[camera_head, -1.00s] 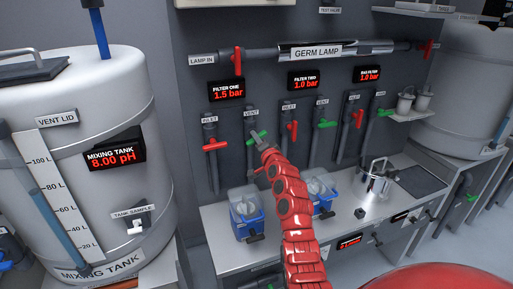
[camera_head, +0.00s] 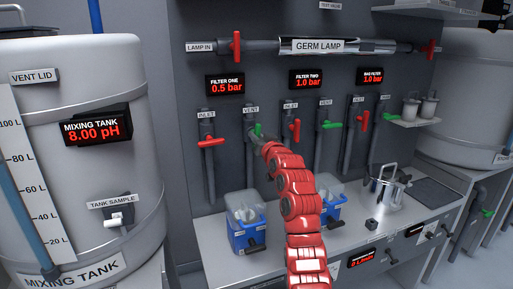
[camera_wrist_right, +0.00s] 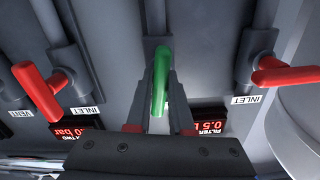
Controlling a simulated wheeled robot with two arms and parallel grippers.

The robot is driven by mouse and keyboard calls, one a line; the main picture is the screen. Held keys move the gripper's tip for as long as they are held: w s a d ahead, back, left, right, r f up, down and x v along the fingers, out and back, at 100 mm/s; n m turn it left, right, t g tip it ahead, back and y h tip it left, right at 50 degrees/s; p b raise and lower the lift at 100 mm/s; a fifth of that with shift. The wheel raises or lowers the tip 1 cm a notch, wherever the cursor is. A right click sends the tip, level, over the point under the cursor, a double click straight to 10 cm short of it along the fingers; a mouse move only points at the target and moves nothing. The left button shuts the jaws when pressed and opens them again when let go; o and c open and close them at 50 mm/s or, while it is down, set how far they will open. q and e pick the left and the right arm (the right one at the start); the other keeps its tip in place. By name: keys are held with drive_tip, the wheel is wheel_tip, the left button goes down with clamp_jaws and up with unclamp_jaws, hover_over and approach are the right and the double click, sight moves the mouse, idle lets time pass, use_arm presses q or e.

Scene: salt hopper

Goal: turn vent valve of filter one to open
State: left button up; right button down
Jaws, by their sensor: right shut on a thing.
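The vent valve of filter one has a green handle (camera_head: 258,131) on a grey pipe under the VENT label. In the head view the handle stands roughly upright, partly hidden by my right arm. My right gripper (camera_head: 261,143) is at this handle. In the right wrist view the green handle (camera_wrist_right: 161,70) lies between the two fingers of my right gripper (camera_wrist_right: 161,95), which is shut on it, and it lines up with the pipe behind. The filter one display (camera_head: 226,86) reads 0.5 bar. My left gripper is not in view.
The red filter one inlet handle (camera_head: 209,141) is close on the left. The red filter two inlet handle (camera_head: 295,130) is close on the right. Blue-based units (camera_head: 246,233) stand on the counter below. The mixing tank (camera_head: 75,190) stands at the left.

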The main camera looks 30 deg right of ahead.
drive_tip(key=shift+f+n+b, duration=0.1)
drive_tip(key=shift+n+b, duration=0.6)
drive_tip(key=shift+n, duration=0.2)
drive_tip(key=c, duration=0.8)
unclamp_jaws()
drive_tip(key=shift+s, duration=0.1)
drive_tip(key=v, duration=1.7)
drive_tip(key=shift+a, duration=0.15)
